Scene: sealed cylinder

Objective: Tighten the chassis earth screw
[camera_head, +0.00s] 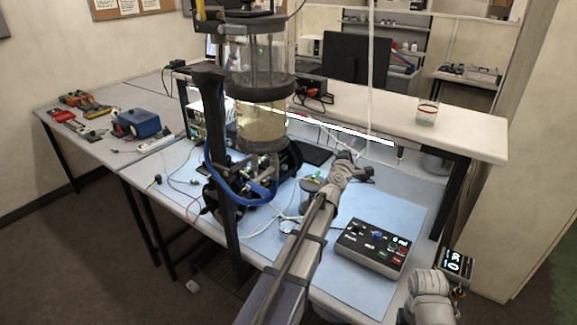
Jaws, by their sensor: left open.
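I cannot make out the chassis earth screw; it is too small or hidden. A clear sealed cylinder (262,128) with dark bands stands upright in a black frame on the bench, with blue tubing (212,177) looped around its base. My left arm reaches up from the bottom middle across the blue mat. My left gripper (352,160) is at its far end, right of the cylinder's base and apart from it. It is open and small in the picture, and I see nothing held in it.
A black control box (372,246) with knobs and buttons sits on the blue mat (335,285). A small display box (457,264) is at the right edge. A glass jar (427,113) stands on the raised shelf (470,126). Tools and a blue device (138,121) lie at left.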

